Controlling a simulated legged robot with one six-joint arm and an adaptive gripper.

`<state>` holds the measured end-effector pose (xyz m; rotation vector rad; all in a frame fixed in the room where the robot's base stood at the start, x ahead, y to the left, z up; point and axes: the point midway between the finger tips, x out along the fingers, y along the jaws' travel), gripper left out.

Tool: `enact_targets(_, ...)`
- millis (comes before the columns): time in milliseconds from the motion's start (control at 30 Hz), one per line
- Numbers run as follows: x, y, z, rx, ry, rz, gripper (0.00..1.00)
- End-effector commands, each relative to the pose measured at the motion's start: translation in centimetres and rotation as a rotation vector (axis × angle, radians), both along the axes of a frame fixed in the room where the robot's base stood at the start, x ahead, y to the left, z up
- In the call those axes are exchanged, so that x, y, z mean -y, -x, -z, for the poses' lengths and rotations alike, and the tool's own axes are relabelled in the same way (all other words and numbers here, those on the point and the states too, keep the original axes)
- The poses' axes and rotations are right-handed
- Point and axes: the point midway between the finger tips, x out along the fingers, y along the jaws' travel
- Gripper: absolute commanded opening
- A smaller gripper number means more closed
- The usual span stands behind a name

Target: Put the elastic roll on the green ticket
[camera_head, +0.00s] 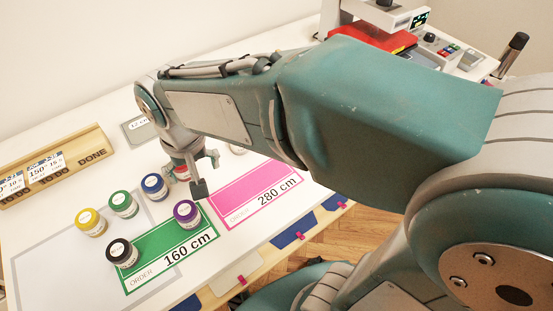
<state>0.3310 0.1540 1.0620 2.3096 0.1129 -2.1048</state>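The green ticket (150,278), marked 160 cm, lies on the white table. A purple-topped spool (187,213) stands at its far right part and a black-topped spool (122,252) at its left edge. My gripper (205,173) points down over the table, just beyond the purple-topped spool. A red-and-white round thing (182,173) shows close beside its fingers; I cannot tell whether they touch it. A pale round thing (237,150) is partly hidden behind my arm. I cannot tell which thing is the elastic roll.
A pink ticket (236,208), marked 280 cm, lies right of the green one. Blue (154,186), green (122,203) and yellow (91,222) topped spools stand left of it. A wooden rack (80,154) with cards is at far left. A red machine (368,42) stands at the back.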

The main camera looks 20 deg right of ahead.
Motion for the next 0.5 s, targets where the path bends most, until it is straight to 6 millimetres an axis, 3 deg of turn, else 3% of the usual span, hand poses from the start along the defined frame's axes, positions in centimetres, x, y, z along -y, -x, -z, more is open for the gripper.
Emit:
enact_targets(33, 2.2, 0.5, -1.1, 0.043, -0.015, 0.018, 1.0)
enact_targets(200, 7.9, 2.7, -3.2, 0.173, -0.03, 0.04, 1.0)
enact_targets(400, 12.9, 6.0, -4.2, 0.32, -0.006, 0.064, 1.0)
enact_targets(500, 14.3, 7.3, -4.3, 0.368, 0.013, 0.069, 1.0)
